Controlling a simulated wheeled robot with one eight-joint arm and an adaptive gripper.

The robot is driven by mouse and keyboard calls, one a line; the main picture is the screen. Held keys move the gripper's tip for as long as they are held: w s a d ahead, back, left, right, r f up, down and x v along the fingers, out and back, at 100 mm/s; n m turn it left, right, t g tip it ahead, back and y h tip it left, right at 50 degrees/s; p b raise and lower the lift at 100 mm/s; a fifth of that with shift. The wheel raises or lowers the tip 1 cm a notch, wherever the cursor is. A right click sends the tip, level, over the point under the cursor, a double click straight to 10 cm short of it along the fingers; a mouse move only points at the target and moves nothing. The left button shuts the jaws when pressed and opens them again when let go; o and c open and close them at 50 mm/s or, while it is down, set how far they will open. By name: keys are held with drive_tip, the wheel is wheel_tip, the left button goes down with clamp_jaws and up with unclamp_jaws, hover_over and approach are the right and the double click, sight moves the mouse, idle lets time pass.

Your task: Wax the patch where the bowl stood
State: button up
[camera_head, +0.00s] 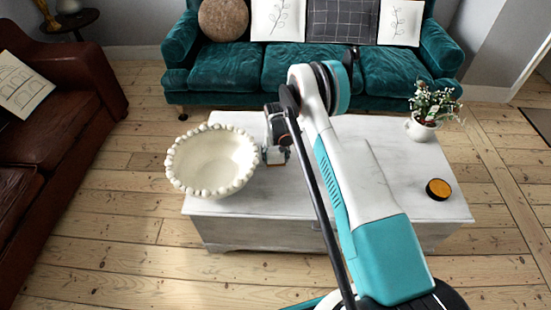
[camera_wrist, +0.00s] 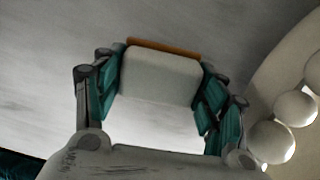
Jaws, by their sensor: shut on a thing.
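My gripper (camera_head: 276,152) is low over the white tabletop, just right of the bowl. In the wrist view its teal fingers are shut on a pale block-shaped pad (camera_wrist: 160,76) with an orange-brown edge. I cannot tell whether the pad touches the wood. The cream bowl (camera_head: 211,161) with a beaded rim stands at the left end of the white chest-like table (camera_head: 330,205); its beads also show at the right of the wrist view (camera_wrist: 272,141). An open round tin (camera_head: 438,189) with orange contents and a dark rim sits at the table's right front. No distinct patch shows.
A white pot with flowers (camera_head: 423,128) stands at the table's back right. A teal sofa (camera_head: 300,70) is behind the table, and a brown leather sofa (camera_head: 60,120) is at left. My arm hides the middle of the tabletop.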

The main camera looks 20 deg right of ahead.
sight(276, 155)
drive_tip(key=shift+r+p, duration=0.7)
drive_tip(key=shift+r, duration=1.75)
